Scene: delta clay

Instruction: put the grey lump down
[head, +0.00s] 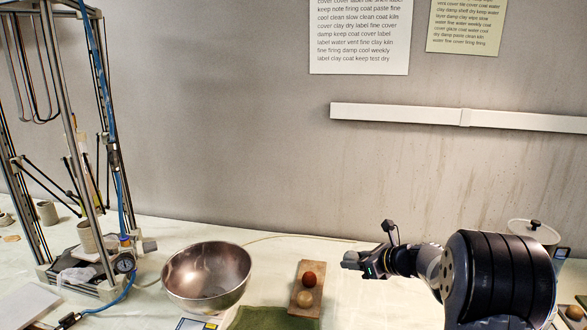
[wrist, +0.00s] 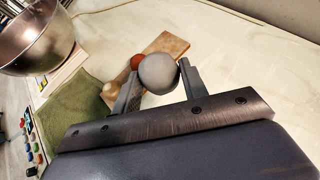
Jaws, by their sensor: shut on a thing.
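My gripper (wrist: 160,74) is shut on the grey lump (wrist: 158,72), a smooth round ball between the two fingers in the wrist view. In the head view my gripper (head: 352,262) is to the right of a wooden board (head: 306,315), apart from it. The lump is hard to make out there. The board (wrist: 168,43) shows beyond the lump in the wrist view. A red-brown ball (head: 309,279) and a tan ball (head: 304,299) rest on it. The lump looks held above the pale table; its exact height cannot be told.
A metal bowl (head: 207,275) stands left of the board, with a green cloth (head: 268,319) in front. A metal frame machine (head: 75,150) stands at far left. Pale table right of the board looks clear.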

